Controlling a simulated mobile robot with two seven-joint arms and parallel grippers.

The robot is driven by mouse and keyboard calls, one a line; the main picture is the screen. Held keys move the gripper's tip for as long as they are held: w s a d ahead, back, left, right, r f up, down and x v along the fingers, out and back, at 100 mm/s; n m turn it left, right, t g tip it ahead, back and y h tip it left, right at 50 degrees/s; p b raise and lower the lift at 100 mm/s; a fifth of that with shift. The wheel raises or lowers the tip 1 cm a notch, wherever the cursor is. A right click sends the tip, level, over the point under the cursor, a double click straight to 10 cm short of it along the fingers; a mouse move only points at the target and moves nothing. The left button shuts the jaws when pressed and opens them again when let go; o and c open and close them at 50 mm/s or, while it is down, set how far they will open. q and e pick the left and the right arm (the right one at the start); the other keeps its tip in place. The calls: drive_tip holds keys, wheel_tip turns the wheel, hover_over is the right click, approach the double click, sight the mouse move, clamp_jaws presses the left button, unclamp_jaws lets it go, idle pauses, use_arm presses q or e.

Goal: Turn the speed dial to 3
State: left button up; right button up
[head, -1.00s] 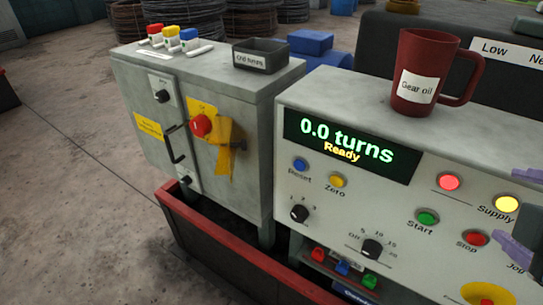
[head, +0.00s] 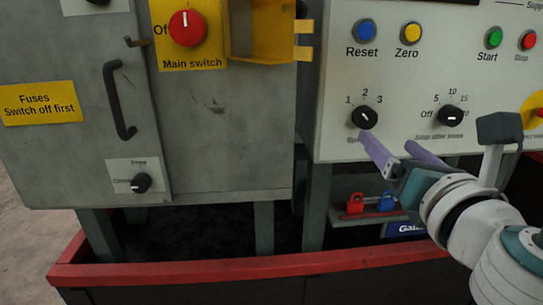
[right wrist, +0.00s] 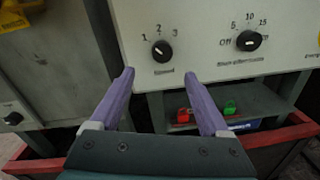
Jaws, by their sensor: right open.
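The speed dial (head: 365,117) is a black round knob on the light front panel, with 1, 2 and 3 printed around it. Its pointer leans up and left, towards the 1. It also shows in the right wrist view (right wrist: 162,50), just beyond and between the fingertips. My right gripper (head: 386,142) is open and empty, its two purple fingers pointing at the panel just below the dial. The fingers (right wrist: 160,73) appear apart from the knob. The label under the dial is partly hidden by a finger in the head view. My left gripper is not in view.
A second black knob (head: 451,116) marked Off, 5, 10, 15 sits to the right. Blue Reset (head: 366,30) and yellow Zero (head: 411,33) buttons are above. A grey cabinet (head: 225,120) stands left. Padlocks (head: 370,203) lie on a shelf below, and a red-rimmed tray (head: 190,269) runs underneath.

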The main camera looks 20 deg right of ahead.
sight(368, 120)
drive_tip(key=b+x, duration=0.1)
drive_tip(key=x, duration=0.3)
drive_tip(key=b+x, duration=0.1)
drive_tip(key=x, duration=0.4)
drive_tip(key=shift+w+d+f, duration=0.1)
drive_tip(key=shift+d, duration=0.2)
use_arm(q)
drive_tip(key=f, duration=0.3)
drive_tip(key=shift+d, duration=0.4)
use_arm(e)
drive_tip(key=shift+w+d, duration=0.1)
drive_tip(key=shift+w, duration=0.3)
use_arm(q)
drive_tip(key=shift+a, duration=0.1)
use_arm(e)
drive_tip(key=c, duration=0.5)
clamp_jaws()
